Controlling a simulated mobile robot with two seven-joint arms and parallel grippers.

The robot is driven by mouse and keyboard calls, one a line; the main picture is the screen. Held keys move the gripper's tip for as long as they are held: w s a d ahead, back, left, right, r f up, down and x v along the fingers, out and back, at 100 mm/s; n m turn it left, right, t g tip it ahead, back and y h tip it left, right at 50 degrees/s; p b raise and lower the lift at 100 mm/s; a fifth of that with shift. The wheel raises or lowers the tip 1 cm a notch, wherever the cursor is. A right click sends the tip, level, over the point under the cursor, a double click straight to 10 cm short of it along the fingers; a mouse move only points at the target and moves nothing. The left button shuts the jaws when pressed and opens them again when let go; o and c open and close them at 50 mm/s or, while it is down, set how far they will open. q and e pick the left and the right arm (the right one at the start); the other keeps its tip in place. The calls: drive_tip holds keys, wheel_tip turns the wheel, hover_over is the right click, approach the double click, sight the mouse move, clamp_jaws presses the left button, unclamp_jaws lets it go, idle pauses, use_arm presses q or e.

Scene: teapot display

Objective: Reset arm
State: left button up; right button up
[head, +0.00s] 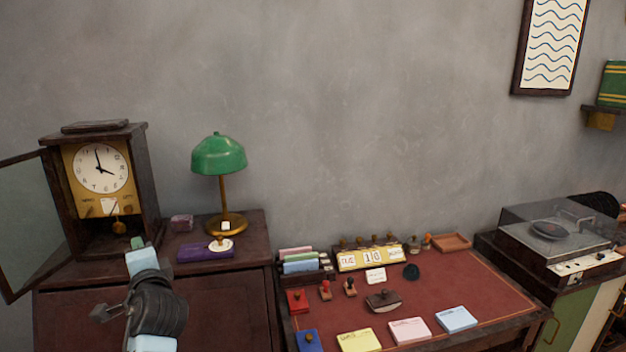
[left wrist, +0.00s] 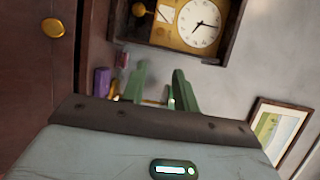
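My left arm comes in from the lower left in the head view, and its left gripper (head: 137,243) is in front of the wooden clock (head: 76,200), near the cabinet top. In the left wrist view the two green fingers (left wrist: 158,86) stand apart, with no object clearly held between them. The clock has a white dial and a gold face, and its glass door (head: 22,220) hangs open to the left. The clock dial also shows in the left wrist view (left wrist: 200,22). My right gripper is in neither view.
A green lamp (head: 219,155) and a purple box (head: 205,253) stand on the cabinet right of my left gripper. A red-topped desk (head: 455,285) holds stamps, note pads and a calendar (head: 370,258). A record player (head: 560,235) is at the right.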

use_arm(q)
drive_tip(key=s+d+f+n+g+h, duration=0.1)
drive_tip(key=s+d+f+h, duration=0.3)
drive_tip(key=f, duration=0.5)
drive_tip(key=s+d+f+h, duration=0.1)
drive_tip(key=s+f, duration=0.4)
drive_tip(key=f, duration=0.5)
drive_tip(key=s+d+f+n+g+h, duration=0.1)
drive_tip(key=s+d+f+h, duration=0.3)
drive_tip(key=f, duration=0.5)
drive_tip(key=s+d+f+n+g+h, duration=0.1)
drive_tip(key=s+f, duration=0.3)
drive_tip(key=s, duration=0.4)
drive_tip(key=s+d+f+n+g+h, duration=0.1)
drive_tip(key=s+d+f+n, duration=0.1)
drive_tip(key=s, duration=0.7)
drive_tip(key=s+d+f+n+g+h, duration=0.1)
drive_tip(key=s+d+f+n, duration=0.1)
drive_tip(key=s+f, duration=0.4)
drive_tip(key=s+n, duration=0.1)
drive_tip(key=s, duration=0.2)
drive_tip(key=shift+d+f+n+h, duration=0.15)
drive_tip(key=shift+f+n+h, duration=0.15)
drive_tip(key=shift+f+n, duration=0.1)
